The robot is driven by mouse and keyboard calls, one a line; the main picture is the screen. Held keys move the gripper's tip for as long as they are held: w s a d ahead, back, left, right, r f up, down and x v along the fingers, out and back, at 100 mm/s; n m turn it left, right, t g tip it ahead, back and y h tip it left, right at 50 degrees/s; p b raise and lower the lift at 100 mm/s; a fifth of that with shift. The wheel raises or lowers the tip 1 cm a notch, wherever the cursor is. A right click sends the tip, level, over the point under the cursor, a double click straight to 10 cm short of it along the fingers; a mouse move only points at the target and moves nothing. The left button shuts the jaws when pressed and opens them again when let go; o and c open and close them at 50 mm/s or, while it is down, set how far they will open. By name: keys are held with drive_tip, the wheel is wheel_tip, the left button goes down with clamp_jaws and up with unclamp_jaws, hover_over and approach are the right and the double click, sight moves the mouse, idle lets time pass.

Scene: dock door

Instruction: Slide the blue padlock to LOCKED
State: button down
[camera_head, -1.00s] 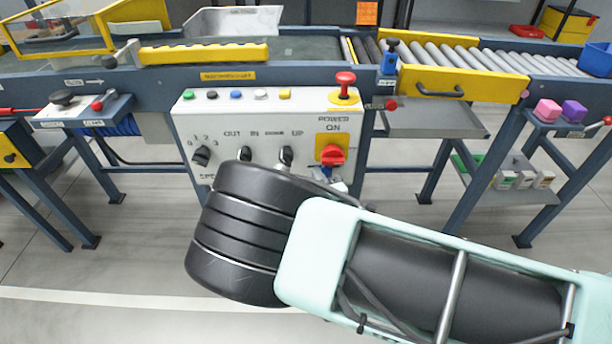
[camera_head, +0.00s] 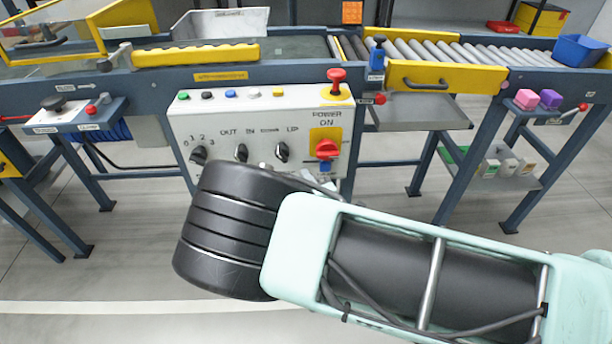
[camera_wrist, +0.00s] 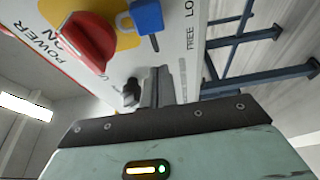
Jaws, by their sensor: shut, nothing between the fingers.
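In the head view the padlock (camera_head: 325,167) shows as a small blue patch just under the red knob. My gripper (camera_wrist: 158,76) is shut and empty, its fingers pointing toward the panel, below the padlock in the wrist picture. I cannot tell whether it touches the panel.
A black selector knob (camera_wrist: 131,92) is close to my fingers in the wrist view. A red mushroom button (camera_head: 337,80) stands above the power knob. A metal tray (camera_head: 415,115) juts out to the right of the panel. The floor in front is clear.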

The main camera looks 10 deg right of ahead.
drive_tip(key=v, duration=0.7)
drive_tip(key=shift+s+p, duration=0.3)
